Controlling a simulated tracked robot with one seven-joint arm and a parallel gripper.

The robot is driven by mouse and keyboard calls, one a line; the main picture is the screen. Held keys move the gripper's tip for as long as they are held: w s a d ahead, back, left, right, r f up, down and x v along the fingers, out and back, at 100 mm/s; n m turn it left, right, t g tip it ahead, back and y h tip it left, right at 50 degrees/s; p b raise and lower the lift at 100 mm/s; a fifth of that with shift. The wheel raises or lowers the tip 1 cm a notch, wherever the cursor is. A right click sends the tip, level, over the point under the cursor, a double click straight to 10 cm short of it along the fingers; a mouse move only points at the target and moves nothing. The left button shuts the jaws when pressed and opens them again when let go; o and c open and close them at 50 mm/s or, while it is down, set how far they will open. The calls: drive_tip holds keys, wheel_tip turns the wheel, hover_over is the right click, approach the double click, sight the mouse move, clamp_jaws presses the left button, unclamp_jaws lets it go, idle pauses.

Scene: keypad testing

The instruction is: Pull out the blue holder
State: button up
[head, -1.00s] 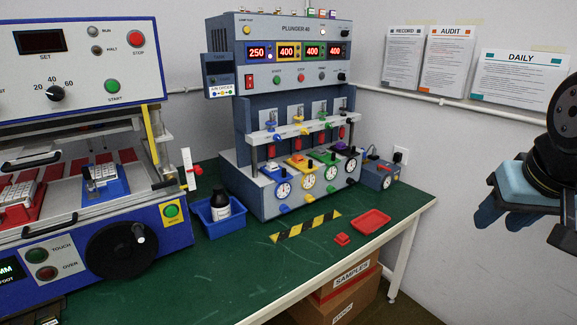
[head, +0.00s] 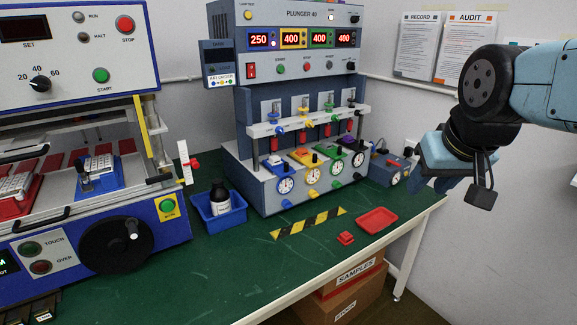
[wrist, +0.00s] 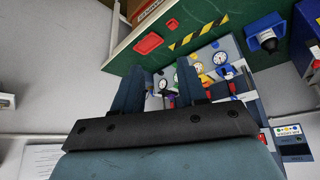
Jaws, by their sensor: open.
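On the Plunger 40 machine (head: 300,100), the blue holder (head: 276,160) is the leftmost of a row of coloured holders and has a pale block on it. It sits under a blue-topped plunger, above a round dial. Another blue holder (head: 103,180), with a keypad, lies in the left machine. My gripper (head: 455,190) is open and empty in the air, to the right of the bench and well apart from the holders. In the wrist view, its two fingers (wrist: 158,88) stand apart with the machine's dials behind them.
A blue bin (head: 222,218) with a dark bottle stands left of the Plunger machine. A red tray (head: 376,221), a small red piece (head: 345,238) and a striped strip (head: 308,223) lie at the front. A small blue box (head: 389,170) stands at the machine's right.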

drive_tip(key=w+a+f+n+t, duration=0.1)
drive_tip(key=w+a, duration=0.1)
drive_tip(key=w, duration=0.5)
drive_tip(key=w+a+f+t, duration=0.2)
drive_tip(key=w+a, duration=0.1)
drive_tip(key=w, duration=0.3)
drive_tip(key=n+t+y, duration=0.2)
drive_tip(key=t+y, duration=0.1)
drive_tip(key=t, duration=0.2)
approach(287, 167)
drive_tip(key=s+d+r, duration=0.3)
drive_tip(key=d, duration=0.3)
drive_tip(key=a+f+t+y, duration=0.2)
drive_tip(key=a+f+t, duration=0.2)
drive_tip(key=a+f, duration=0.15)
drive_tip(key=x, duration=0.4)
drive_tip(key=f+x, duration=0.1)
drive_tip(key=x, duration=0.4)
drive_tip(key=d+x, duration=0.1)
drive_tip(key=x, duration=0.3)
drive_tip(key=shift+w+a+f, duration=0.15)
drive_tip(key=shift+w+f, duration=0.05)
drive_tip(key=shift+w, duration=0.25)
clamp_jaws()
